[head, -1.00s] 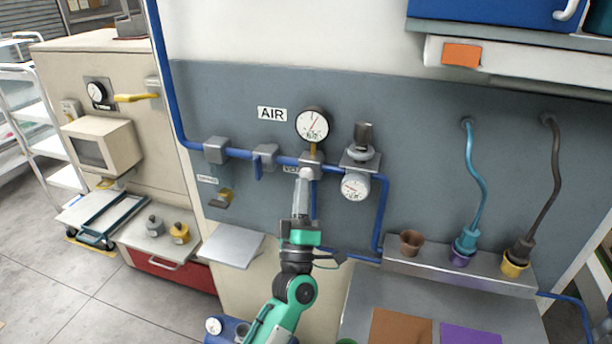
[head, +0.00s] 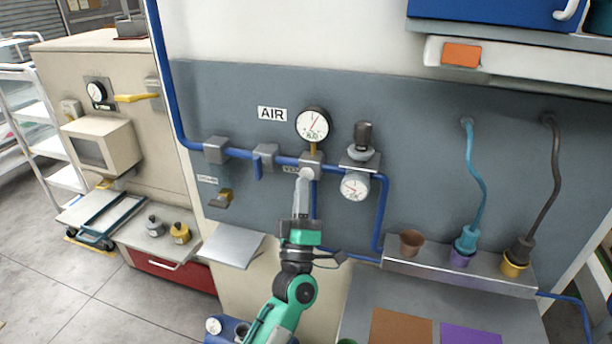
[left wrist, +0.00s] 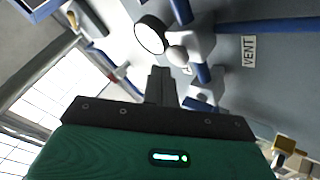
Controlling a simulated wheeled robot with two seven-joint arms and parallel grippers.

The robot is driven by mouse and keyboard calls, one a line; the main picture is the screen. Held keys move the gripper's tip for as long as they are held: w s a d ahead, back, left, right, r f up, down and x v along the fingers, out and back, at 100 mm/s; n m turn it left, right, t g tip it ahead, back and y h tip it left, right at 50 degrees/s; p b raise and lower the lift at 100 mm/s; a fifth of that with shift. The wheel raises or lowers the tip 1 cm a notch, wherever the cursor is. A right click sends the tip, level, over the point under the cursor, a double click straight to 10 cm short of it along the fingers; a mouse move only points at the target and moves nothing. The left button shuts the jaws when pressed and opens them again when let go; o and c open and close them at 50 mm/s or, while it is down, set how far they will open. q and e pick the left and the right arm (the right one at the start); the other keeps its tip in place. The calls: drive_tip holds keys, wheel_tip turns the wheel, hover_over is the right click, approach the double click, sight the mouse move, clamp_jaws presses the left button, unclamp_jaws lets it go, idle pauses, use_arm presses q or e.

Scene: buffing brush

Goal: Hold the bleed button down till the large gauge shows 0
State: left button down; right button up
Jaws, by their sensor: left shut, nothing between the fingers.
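The large gauge (head: 312,124) is a white dial with a dark rim, mounted above the blue pipe next to the AIR label. Its needle points up and slightly right; the figures are too small to read. A grey block (head: 311,160) sits on the pipe below it. My left gripper (head: 303,176) is shut and empty, pointing up at this block. In the left wrist view, a pale rounded knob (left wrist: 177,54), seemingly the bleed button, lies just beyond the closed fingertips (left wrist: 161,72). I cannot tell whether they touch it. A label beside the block is mostly hidden. My right gripper is not in view.
A smaller gauge (head: 354,187) hangs under a dark-knobbed regulator (head: 362,145) to the right. A shelf with a brown cup (head: 411,243) and hose fittings stands at right.

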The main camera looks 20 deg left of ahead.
use_arm(q)
drive_tip(key=shift+w, duration=0.15)
drive_tip(key=shift+w, duration=0.25)
drive_tip(key=shift+w, duration=0.5)
idle(0.6)
drive_tip(key=shift+s, duration=0.15)
idle(3.5)
drive_tip(key=shift+s, duration=0.8)
drive_tip(key=s+p, duration=0.1)
drive_tip(key=s, duration=0.4)
